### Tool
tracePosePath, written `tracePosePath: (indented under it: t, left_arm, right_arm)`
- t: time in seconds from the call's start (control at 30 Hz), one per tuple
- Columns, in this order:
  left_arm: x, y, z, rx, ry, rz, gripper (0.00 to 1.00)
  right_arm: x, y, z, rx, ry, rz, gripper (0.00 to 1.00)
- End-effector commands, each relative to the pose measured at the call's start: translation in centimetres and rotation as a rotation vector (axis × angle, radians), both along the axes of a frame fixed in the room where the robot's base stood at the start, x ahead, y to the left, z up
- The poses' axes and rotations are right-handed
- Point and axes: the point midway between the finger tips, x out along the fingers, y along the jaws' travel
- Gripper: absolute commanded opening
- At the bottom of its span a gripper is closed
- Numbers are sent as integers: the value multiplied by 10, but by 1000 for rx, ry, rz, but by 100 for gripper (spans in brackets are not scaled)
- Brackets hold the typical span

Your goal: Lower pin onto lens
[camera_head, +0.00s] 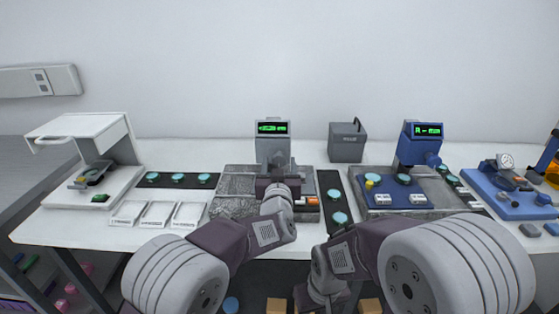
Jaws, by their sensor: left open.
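The grey instrument (273,147) with a green display stands at the back middle on a grey stone-like base (235,182). My left gripper (277,184) is open in front of this instrument, over its base, and hides the instrument's lower part. Round teal lenses show on dark strips, such as one lens (335,194) right of the base. A lens (404,179) also sits under the blue instrument (418,147). I cannot make out a pin or a lens at my left gripper. My right arm is folded low at the front; its jaws cannot be made out.
White labelled trays (158,214) lie left of the grey base. A white hooded stand (90,150) is at the far left. A dark grey box (346,142) stands at the back. A blue dial-gauge stand (505,190) is at the right. White table shows between them.

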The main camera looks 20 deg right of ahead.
Motion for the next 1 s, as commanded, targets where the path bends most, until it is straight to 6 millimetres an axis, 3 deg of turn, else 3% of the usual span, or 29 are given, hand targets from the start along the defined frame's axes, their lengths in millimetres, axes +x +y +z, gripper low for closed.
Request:
tracePosePath:
  t: [0.2, 0.47, 0.7, 1.0]
  left_arm:
    - [22, -6, 0, 0, 0, 0, 59]
    - [24, -7, 0, 0, 1, 0, 59]
    - [24, -7, 0, 0, 0, 0, 0]
    - [24, -7, -1, -45, 13, 0, 0]
  right_arm:
    - [0, 0, 3, 0, 0, 0, 36]
    - [0, 0, 3, 0, 0, 0, 36]
    - [0, 0, 3, 0, 0, 0, 36]
    - [0, 0, -1, 0, 0, 0, 36]
